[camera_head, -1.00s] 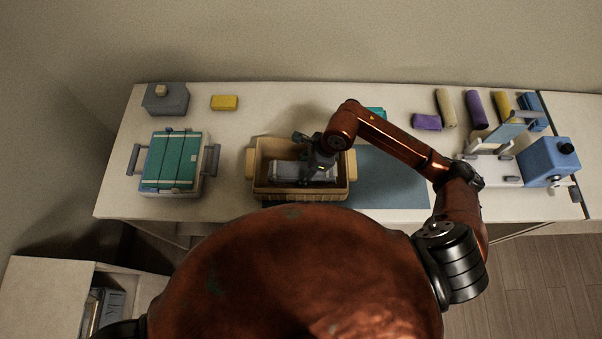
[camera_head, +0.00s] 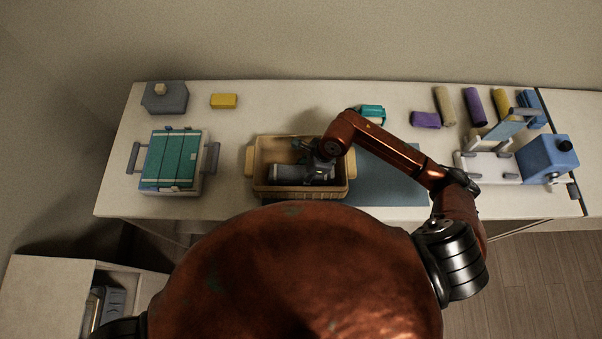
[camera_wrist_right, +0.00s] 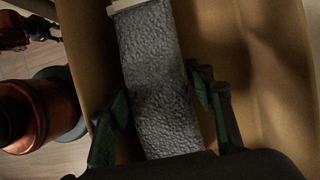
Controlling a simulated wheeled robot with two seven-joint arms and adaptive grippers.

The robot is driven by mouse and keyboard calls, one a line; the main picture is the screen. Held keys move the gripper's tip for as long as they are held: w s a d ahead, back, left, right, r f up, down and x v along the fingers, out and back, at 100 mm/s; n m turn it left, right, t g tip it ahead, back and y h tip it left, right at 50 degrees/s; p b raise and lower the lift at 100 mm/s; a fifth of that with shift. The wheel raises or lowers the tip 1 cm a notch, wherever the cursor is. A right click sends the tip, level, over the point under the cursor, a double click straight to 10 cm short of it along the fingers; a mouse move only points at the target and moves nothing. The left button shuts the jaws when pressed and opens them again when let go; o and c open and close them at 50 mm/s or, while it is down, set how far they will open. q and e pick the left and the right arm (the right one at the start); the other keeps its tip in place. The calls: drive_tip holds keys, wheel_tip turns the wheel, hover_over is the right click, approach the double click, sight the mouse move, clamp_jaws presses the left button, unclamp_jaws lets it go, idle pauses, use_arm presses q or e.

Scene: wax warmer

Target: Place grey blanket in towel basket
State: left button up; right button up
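The grey blanket (camera_head: 288,172) is a rolled, textured bundle lying inside the tan towel basket (camera_head: 300,195) at the middle of the table. In the right wrist view the blanket (camera_wrist_right: 158,85) runs lengthwise between the fingers, with a pale band at its far end. My right gripper (camera_head: 312,162) is down inside the basket over the blanket. Its fingers (camera_wrist_right: 160,95) are spread on either side of the blanket, with a small gap at the right finger. Contact on the left side is hard to tell. My left gripper is out of view.
A blue-grey mat (camera_head: 390,180) lies right of the basket. A teal-topped box with handles (camera_head: 172,160) stands at left. A teal item (camera_head: 373,113), a purple block (camera_head: 425,120), several rolls and a blue device (camera_head: 547,158) are at the right.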

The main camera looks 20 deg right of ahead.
drive_tip(key=shift+r, duration=0.1)
drive_tip(key=shift+d+r, duration=0.15)
drive_tip(key=shift+r, duration=0.2)
drive_tip(key=b+v, duration=0.1)
drive_tip(key=v, duration=1)
drive_tip(key=shift+s+r+b, duration=0.15)
drive_tip(key=shift+b, duration=0.2)
idle(0.4)
